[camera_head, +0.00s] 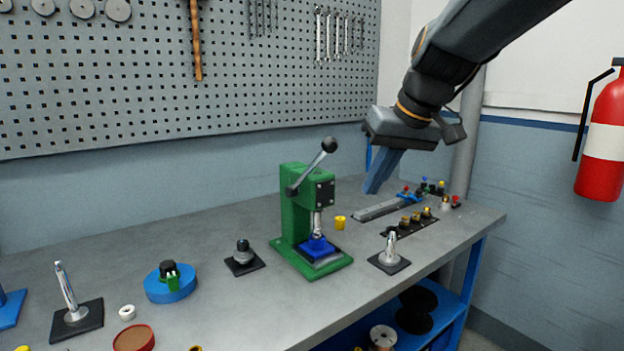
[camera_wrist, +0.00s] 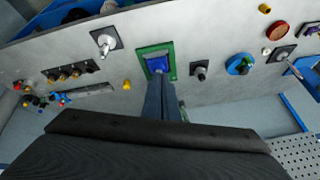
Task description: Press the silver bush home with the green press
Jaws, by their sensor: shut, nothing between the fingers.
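The green press (camera_head: 292,208) stands on the grey bench, with its green base also in the wrist view (camera_wrist: 172,50). Its silver lever (camera_head: 313,170) slants up to a black knob (camera_head: 329,144). A blue block (camera_head: 318,246) sits on the press base; it also shows in the wrist view (camera_wrist: 158,64). Silver metal (camera_head: 317,228) shows between the press head and the blue block; I cannot tell bush from ram there. My gripper (camera_head: 371,189) has blue fingers, shut and empty, above the bench right of the press. In the wrist view its fingers (camera_wrist: 157,82) overlap the press base.
A small yellow cup (camera_head: 340,222) stands right of the press. A silver post (camera_head: 390,250) on a black plate stands front right, a dark knobbed piece (camera_head: 243,256) left. Behind right lie a grey rail (camera_head: 377,211) and a row of fittings (camera_head: 410,222).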

